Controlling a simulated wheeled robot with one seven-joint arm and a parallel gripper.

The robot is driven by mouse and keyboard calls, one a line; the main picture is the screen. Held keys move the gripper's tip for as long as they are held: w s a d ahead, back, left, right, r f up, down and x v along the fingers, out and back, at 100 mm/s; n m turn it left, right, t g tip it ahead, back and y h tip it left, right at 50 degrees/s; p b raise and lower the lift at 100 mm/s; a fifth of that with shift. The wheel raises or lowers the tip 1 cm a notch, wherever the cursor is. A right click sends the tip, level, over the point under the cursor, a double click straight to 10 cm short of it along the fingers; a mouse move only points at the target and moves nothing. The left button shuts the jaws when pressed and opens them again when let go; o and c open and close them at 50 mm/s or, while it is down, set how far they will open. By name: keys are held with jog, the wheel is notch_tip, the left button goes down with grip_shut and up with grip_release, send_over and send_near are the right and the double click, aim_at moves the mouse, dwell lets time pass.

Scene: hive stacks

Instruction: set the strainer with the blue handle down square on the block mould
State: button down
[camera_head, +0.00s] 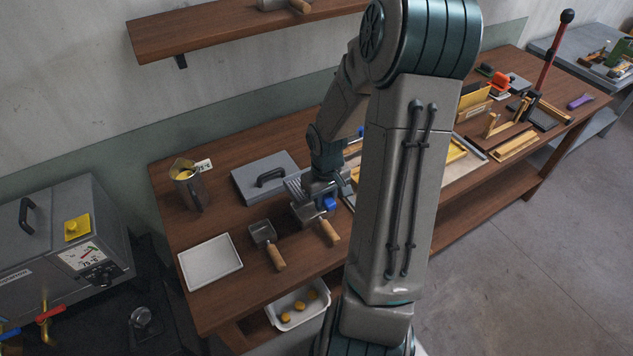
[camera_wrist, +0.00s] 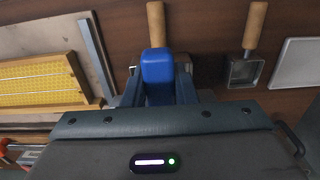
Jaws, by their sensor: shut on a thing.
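My gripper (camera_head: 323,196) is shut on the blue handle (camera_wrist: 157,66) of the strainer, which also shows in the head view (camera_head: 329,203). A pale slatted or perforated metal part (camera_head: 293,186) shows left of my gripper and may be the strainer's basket. Below my gripper is a square metal pan (camera_head: 305,214) with a wooden handle (camera_head: 329,232), apparently a block mould. In the wrist view its handle (camera_wrist: 156,25) runs up beyond the blue one, and most of its metal is hidden. I cannot tell whether strainer and mould touch.
A similar wooden-handled pan (camera_head: 263,234) lies to the left. A white tray (camera_head: 210,262), a metal jug (camera_head: 188,190) and a grey lidded box (camera_head: 247,190) are near. A yellow honeycomb frame (camera_wrist: 40,85) lies on the other side. Some bench between them is bare.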

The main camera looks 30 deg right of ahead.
aim_at(326, 224)
jog(key=shift+s+d+f+b, duration=0.15)
jog(key=shift+s+f+b, duration=0.05)
jog(key=shift+f+b, duration=2.45)
jog(key=shift+f, duration=0.3)
jog(key=shift+f+b, duration=0.85)
jog(key=shift+f, duration=0.2)
jog(key=c, duration=1.1)
grip_release()
jog(key=shift+r, duration=0.1)
notch_tip(326, 224, up, 14)
jog(key=shift+f, duration=0.1)
